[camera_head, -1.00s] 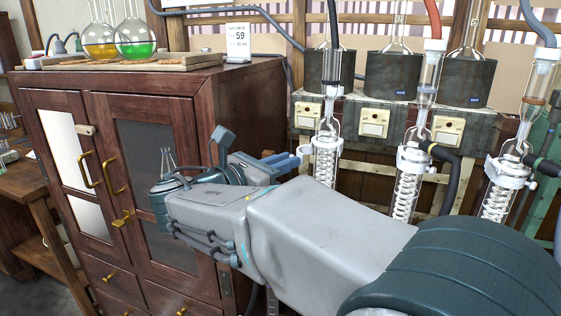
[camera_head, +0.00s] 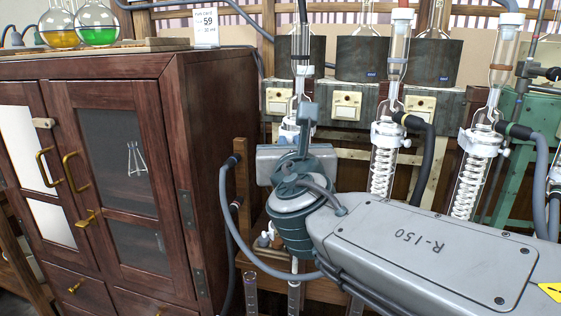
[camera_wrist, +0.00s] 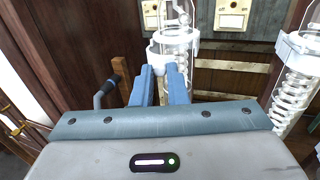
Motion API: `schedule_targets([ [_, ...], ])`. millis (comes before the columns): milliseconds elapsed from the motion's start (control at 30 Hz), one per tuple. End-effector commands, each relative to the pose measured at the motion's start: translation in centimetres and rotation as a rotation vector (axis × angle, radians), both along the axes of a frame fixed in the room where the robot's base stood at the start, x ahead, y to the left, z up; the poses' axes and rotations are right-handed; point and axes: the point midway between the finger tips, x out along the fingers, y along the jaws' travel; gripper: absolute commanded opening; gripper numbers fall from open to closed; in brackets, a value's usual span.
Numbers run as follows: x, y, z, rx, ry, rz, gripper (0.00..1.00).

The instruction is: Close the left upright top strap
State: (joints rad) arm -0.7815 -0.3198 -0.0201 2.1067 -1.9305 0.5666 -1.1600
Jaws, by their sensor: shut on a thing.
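The left upright is the leftmost glass condenser of the rig; its white top strap (camera_head: 288,133) shows just above my wrist in the head view. In the wrist view the white strap (camera_wrist: 176,37) rings the glass, with a small pale lug on its left side. My gripper (camera_wrist: 161,70) has its two blue fingers close together at that lug, shut on the strap's end. The fingers hide the gripped part, so I cannot tell how far the strap is closed.
The middle condenser (camera_head: 385,163) and right condenser (camera_head: 472,175) stand to the right with white straps and dark hoses. A wooden cabinet (camera_head: 210,150) stands close on the left. A grey hose (camera_head: 223,215) hangs beside the wrist. Measuring cylinders (camera_head: 251,293) stand below.

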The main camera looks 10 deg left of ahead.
Motion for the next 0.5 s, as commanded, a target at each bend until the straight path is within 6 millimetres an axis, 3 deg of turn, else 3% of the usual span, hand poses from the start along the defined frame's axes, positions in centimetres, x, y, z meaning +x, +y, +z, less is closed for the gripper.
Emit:
schedule_targets([
  [33,0.1,-0.6,-0.7,0.004,-0.003,0.028,0.0],
  [500,1.5,-3.0,-0.7,0.004,-0.003,0.343,0.0],
])
